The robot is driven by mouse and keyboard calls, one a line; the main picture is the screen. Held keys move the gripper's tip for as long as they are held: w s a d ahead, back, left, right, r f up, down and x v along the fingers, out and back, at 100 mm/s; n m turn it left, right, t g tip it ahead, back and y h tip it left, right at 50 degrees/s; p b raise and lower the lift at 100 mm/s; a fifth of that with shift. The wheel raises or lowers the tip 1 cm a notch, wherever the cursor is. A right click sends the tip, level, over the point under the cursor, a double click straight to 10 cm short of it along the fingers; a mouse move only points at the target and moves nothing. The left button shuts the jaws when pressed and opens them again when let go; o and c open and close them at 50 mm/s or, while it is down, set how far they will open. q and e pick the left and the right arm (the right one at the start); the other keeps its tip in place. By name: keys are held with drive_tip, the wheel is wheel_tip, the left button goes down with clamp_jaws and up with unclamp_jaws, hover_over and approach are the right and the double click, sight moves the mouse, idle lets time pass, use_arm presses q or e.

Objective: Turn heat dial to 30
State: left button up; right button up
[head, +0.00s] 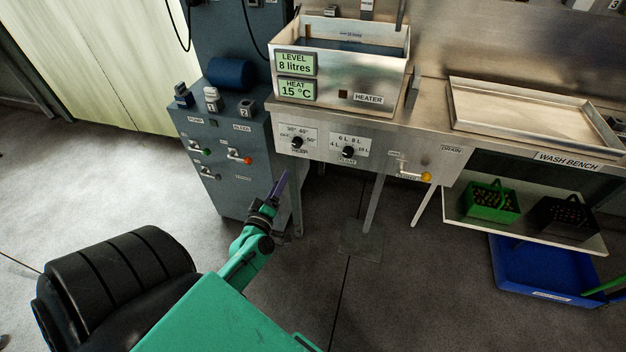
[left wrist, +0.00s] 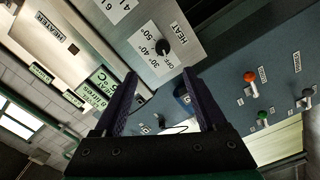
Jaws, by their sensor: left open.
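The heat dial (head: 296,142) is a black knob on a white plate marked with 30°, 40° and 50°, on the bench's front panel. It also shows in the left wrist view (left wrist: 163,46), just past the fingertips. Its exact setting is too small to tell. The heat display (head: 296,90) reads 15 °C. My left gripper (head: 284,179) is open and empty, below and in front of the dial, apart from it. In the left wrist view its two dark fingers (left wrist: 160,76) stand wide apart. My right gripper is not in view.
A float dial (head: 348,151) sits right of the heat dial. A yellow-knobbed drain lever (head: 425,176) is farther right. A blue-grey cabinet with a red-knobbed lever (head: 247,160) stands close on the left. Green (head: 494,210) and black crates lie on the lower shelf. The floor in front is clear.

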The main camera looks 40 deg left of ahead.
use_arm(q)
approach(296, 145)
drive_tip(key=b+x, duration=0.1)
drive_tip(key=x, duration=0.7)
drive_tip(key=shift+w, duration=0.15)
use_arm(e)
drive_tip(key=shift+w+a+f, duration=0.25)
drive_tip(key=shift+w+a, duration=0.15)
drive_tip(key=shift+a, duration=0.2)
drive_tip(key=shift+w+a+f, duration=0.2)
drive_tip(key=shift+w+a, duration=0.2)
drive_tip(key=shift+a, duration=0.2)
use_arm(q)
clamp_jaws()
